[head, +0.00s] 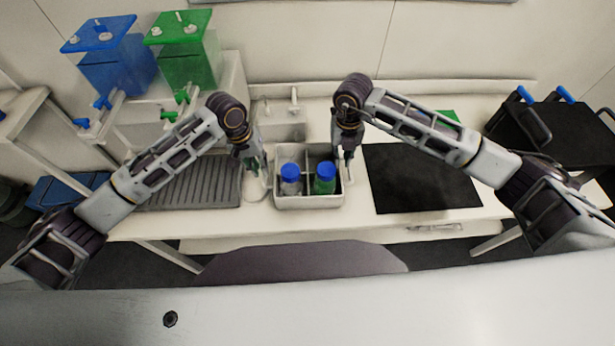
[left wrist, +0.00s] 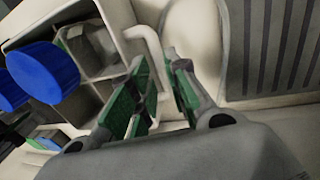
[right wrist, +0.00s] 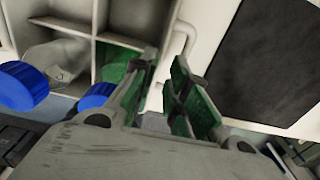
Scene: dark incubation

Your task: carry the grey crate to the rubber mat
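The grey crate (head: 309,202) stands on the counter, divided into compartments. A clear bottle (head: 290,187) and a green bottle (head: 324,186), both blue-capped, stand in its front compartments. My left gripper (head: 262,170) is at the crate's left side; in the left wrist view its fingers (left wrist: 162,66) are apart around the crate's bar handle (left wrist: 148,42). My right gripper (head: 347,160) is at the right side; in the right wrist view its fingers (right wrist: 165,65) are apart, with the other handle (right wrist: 188,38) between them. The black rubber mat (head: 420,180) lies flat and empty, right of the crate.
A grey ribbed board (head: 195,185) lies left of the crate. A sink with a tap (head: 294,100) is behind it. Blue (head: 115,65) and green (head: 187,60) tanks stand at the back left. A black cart (head: 565,130) with blue handles is at the right.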

